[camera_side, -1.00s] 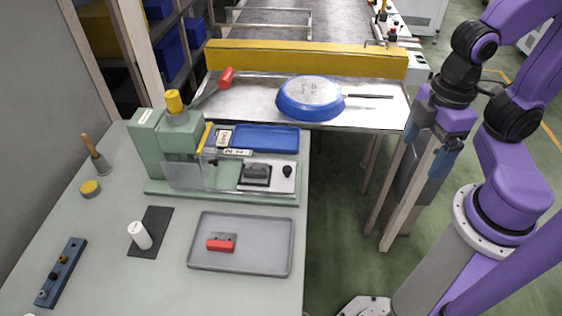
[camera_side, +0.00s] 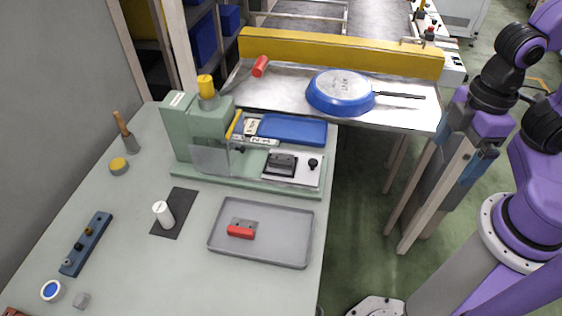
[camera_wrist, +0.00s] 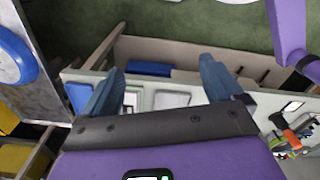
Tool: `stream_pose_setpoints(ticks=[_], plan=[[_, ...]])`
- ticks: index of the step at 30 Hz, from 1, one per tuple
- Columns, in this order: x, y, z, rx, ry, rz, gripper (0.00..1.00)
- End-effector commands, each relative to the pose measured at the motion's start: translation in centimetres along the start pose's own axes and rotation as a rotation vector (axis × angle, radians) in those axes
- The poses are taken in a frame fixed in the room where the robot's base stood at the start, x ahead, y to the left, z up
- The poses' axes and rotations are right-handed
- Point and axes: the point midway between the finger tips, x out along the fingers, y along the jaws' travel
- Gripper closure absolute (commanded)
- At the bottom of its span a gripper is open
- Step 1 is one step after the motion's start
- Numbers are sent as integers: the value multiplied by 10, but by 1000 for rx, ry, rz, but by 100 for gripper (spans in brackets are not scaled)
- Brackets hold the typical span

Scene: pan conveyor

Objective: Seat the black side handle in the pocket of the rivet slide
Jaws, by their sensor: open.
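The rivet slide (camera_side: 308,178) is a pale plate on the green press (camera_side: 190,137). A dark block (camera_side: 281,165) and a black knob (camera_side: 313,163) stand on it. I cannot tell whether the block is the pocket or the black side handle in it. A red handle-like piece with a grey bracket (camera_side: 241,231) lies in the grey tray (camera_side: 285,255). No separate black side handle is clear. My gripper (camera_side: 463,145) hangs right of the bench, apart from all of these. Its blue fingers are spread and empty in the wrist view (camera_wrist: 160,85).
A blue tray (camera_side: 292,129) is behind the slide. A white cylinder (camera_side: 163,213) stands on a dark mat. The bench front is mostly clear.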

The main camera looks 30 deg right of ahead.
Motion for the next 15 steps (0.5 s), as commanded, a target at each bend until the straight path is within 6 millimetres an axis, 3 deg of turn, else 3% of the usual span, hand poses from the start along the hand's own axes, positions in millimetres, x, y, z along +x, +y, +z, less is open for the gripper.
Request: stream_pose_setpoints(ticks=[4,7,15], plan=[[-1,3,-6,-19,-1,0,6],[-4,10,-24,-81,-3,1,6],[-11,50,-105,-392,-13,1,6]])
